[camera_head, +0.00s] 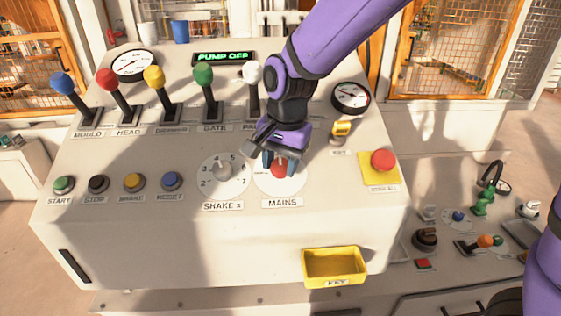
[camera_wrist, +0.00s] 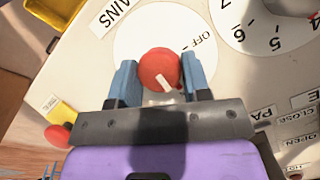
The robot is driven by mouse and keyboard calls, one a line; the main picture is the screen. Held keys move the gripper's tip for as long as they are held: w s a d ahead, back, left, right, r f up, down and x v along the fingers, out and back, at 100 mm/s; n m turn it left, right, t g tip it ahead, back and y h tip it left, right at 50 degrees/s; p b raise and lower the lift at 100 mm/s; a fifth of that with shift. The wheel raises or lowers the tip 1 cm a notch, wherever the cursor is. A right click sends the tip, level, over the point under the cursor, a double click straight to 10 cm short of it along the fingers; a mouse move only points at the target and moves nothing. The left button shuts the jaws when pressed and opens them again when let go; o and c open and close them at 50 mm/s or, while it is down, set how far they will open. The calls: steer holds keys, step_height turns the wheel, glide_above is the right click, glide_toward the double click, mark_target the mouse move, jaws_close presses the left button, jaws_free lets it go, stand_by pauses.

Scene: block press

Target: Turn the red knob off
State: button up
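The red knob (camera_head: 279,169) sits on a round white dial (camera_head: 296,186) above the MAINS label on the sloped panel. In the wrist view the round red knob (camera_wrist: 158,66) bears a short white mark on its near side, and "OFF" is printed on the dial to its upper right. My gripper (camera_head: 279,163) points down at the knob, with one blue finger on each side. In the wrist view the fingers of my gripper (camera_wrist: 160,75) lie against both sides of the knob, with no clear gap, so it looks shut on it.
The SHAKES dial (camera_head: 223,175) is just left of the knob. A yellow key switch (camera_head: 341,130) and a red stop button (camera_head: 383,160) are to the right. Levers with coloured balls, including a white one (camera_head: 252,72), stand behind. A yellow tray (camera_head: 334,267) is at the front.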

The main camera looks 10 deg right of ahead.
steer(key=shift+n, duration=0.3)
steer(key=n+h, duration=0.1)
steer(key=n, duration=0.2)
steer(key=shift+a+n+h, duration=0.1)
steer(key=shift+n+h, duration=0.2)
steer(key=n+h, duration=0.1)
steer(key=n, duration=0.3)
steer(key=shift+h, duration=0.3)
steer(key=n, duration=0.2)
steer(key=n+t+h, duration=0.1)
steer(key=n, duration=0.1)
steer(key=shift+s+a+h, duration=0.1)
steer(key=shift+h, duration=0.2)
steer(key=n+t, duration=0.1)
steer(key=n, duration=0.3)
steer(key=shift+t+h, duration=0.3)
steer(key=shift+t, duration=0.1)
steer(key=shift+n, duration=0.4)
steer(key=o, duration=0.9)
